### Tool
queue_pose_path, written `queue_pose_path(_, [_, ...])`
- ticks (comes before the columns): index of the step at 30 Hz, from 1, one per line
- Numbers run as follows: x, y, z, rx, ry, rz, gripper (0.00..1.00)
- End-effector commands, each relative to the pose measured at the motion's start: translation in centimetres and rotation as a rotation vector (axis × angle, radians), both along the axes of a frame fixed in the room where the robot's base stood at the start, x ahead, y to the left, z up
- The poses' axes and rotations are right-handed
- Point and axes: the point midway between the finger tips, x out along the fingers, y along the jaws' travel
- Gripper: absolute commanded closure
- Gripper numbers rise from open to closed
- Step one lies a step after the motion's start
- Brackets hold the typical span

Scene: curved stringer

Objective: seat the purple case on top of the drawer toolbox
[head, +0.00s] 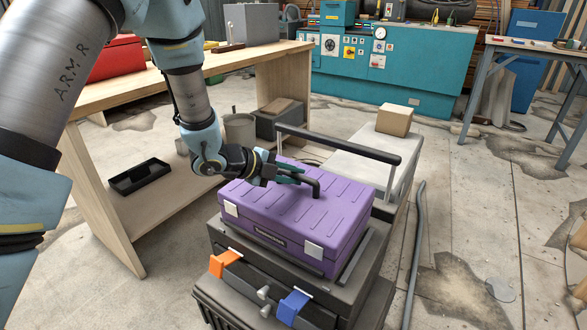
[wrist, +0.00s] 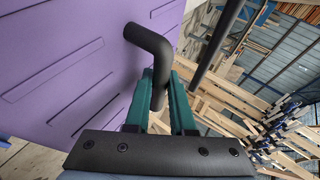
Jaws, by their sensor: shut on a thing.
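The purple case (head: 270,219) with light latches sits over the top of the dark drawer toolbox (head: 345,293) in the head view, looking level. I cannot tell whether its underside is fully down between the rails. My gripper (head: 296,178) is at the case's top, shut on its black bent handle (head: 316,187). In the wrist view the green fingers of my gripper (wrist: 162,92) close around the handle bar (wrist: 150,42), with the purple lid (wrist: 70,75) beside it. The toolbox has an orange latch (head: 225,262) and a blue latch (head: 292,306) on its front.
A black pull bar (head: 340,143) rises behind the case. A grey cart top with a cardboard box (head: 394,120) stands behind right. A wooden bench (head: 230,62) is at the left, holding a black tray (head: 140,176) on its lower shelf. A grey hose (head: 416,250) lies at the right.

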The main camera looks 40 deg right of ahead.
Motion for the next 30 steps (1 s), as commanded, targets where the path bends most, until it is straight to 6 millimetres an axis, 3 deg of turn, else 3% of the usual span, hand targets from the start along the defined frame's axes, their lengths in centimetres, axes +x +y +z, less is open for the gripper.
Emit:
queue_pose_path(5, [0.0,-0.1,-1.9,-0.004,0.001,-0.001,1.00])
queue_pose_path(16, [0.0,-0.2,-2.3,-0.007,0.000,0.000,1.00])
queue_pose_path(17, [0.0,0.0,-2.4,-0.001,0.001,0.001,0.76])
queue_pose_path(24, [0.0,0.0,-2.4,-0.001,0.001,0.001,0.49])
queue_pose_path(30, [0.0,0.0,-2.4,0.000,0.001,0.001,0.48])
